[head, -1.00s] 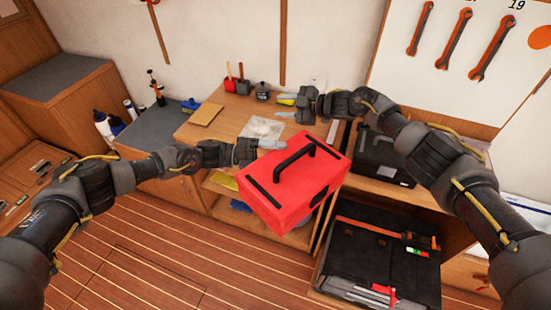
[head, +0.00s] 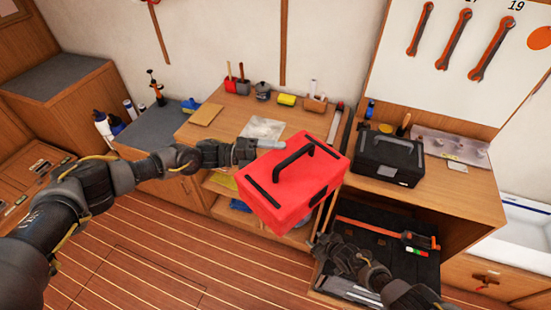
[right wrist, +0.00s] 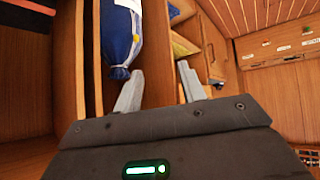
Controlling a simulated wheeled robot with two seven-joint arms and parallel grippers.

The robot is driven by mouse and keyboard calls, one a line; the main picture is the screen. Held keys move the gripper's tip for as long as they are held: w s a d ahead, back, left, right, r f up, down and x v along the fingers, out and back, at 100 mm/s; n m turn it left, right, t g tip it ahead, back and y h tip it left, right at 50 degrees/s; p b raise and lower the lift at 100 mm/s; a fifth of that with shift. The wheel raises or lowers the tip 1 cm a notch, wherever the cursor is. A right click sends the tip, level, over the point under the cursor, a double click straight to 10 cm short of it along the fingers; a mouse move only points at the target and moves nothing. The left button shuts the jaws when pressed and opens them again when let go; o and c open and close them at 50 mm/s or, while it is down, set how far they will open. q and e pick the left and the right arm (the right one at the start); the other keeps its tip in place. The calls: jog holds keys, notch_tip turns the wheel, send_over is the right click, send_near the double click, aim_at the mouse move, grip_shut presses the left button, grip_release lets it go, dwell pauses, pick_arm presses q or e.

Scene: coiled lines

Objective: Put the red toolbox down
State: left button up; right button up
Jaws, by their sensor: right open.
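The red toolbox (head: 300,192), with a black handle on its lid, is tilted in the picture in front of the workbench. What bears it underneath is hidden. My left gripper (head: 270,143) is at the toolbox's far edge, fingertips close against it; I cannot tell whether the jaws grip it. My right gripper (head: 318,245) is low, just right of the toolbox's lower corner, in front of the lower drawer. In the right wrist view its two fingers (right wrist: 158,88) stand apart with nothing between them.
The workbench (head: 225,128) carries small items at the back. A black toolbox (head: 388,158) stands on the right-hand top. An open black-lined drawer (head: 400,268) with tools is below. A blue packet (right wrist: 120,38) shows ahead in the right wrist view. Wooden floor (head: 120,250) is clear at left.

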pick_arm(q)
jog(key=shift+d+r, duration=0.1)
pick_arm(e)
jog(key=s+d+f+m+g+h, duration=0.1)
jog(key=s+d+f, duration=0.3)
jog(key=s, duration=1.1)
jog(key=s+d+f+m+g+h, duration=0.2)
jog(key=s+f, duration=0.4)
jog(key=s, duration=0.8)
jog(key=s+d+f+m+g+h, duration=0.2)
jog(key=s+d+f+g, duration=0.2)
jog(key=s, duration=1.1)
jog(key=d+f, duration=0.1)
jog(key=d, duration=0.1)
jog(key=shift+s+d+m, duration=0.3)
jog(key=shift+s, duration=0.05)
jog(key=shift+f, duration=0.1)
